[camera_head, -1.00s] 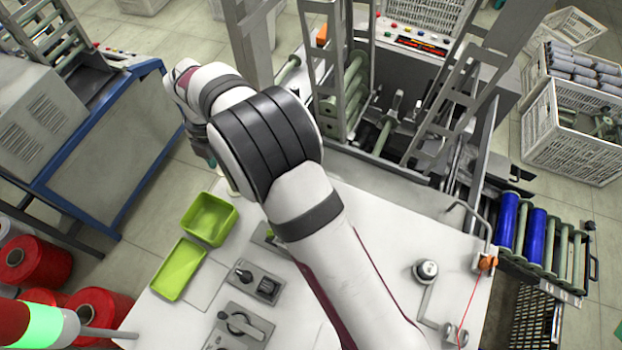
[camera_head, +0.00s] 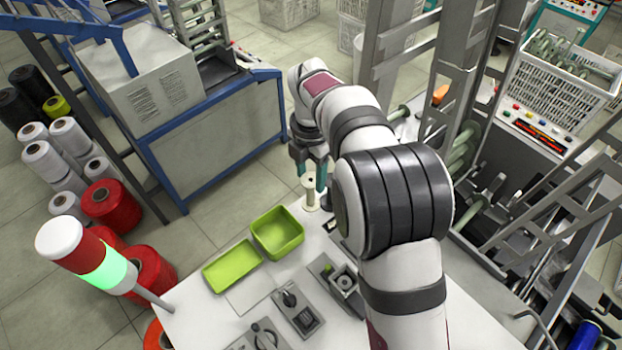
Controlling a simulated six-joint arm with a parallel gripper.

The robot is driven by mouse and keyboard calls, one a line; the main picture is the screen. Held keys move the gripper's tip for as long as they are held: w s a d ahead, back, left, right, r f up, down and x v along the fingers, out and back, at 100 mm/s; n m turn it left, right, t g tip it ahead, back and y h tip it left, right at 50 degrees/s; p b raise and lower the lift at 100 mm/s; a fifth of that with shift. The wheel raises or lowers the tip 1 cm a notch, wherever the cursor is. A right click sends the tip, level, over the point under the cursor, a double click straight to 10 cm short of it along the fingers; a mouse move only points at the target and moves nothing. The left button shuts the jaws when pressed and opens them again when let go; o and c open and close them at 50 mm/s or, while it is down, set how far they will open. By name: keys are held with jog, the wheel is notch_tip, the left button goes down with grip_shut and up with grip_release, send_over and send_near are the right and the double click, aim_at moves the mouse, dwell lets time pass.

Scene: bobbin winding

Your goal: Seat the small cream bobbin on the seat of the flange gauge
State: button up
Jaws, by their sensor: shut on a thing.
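A small cream bobbin (camera_head: 311,194) is upright at the far edge of the white table. I cannot tell whether the bobbin's lower end touches the table. Several grey fixtures are on the table to the front right. One is a grey block with a round seat (camera_head: 344,283), partly beside my forearm. I cannot tell for sure which fixture is the flange gauge.
A deep green tray (camera_head: 278,232) and a shallow green tray (camera_head: 232,266) lie near the table's left side. A grey fixture with a black knob (camera_head: 297,306) is in front of them. A red-white-green signal lamp (camera_head: 90,256) leans at the left. Machine frames stand at the right.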

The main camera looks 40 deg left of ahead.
jog(key=shift+r, duration=0.3)
jog(key=shift+d, duration=0.15)
jog(key=w+d+m, duration=0.2)
jog(key=d+m, duration=0.4)
jog(key=d, duration=1.3)
jog(key=shift+s+a+f, duration=0.15)
jog(key=shift+f, duration=0.75)
jog(key=shift+s+a+f, duration=0.1)
jog(key=shift+f, duration=0.75)
jog(key=shift+f, duration=0.45)
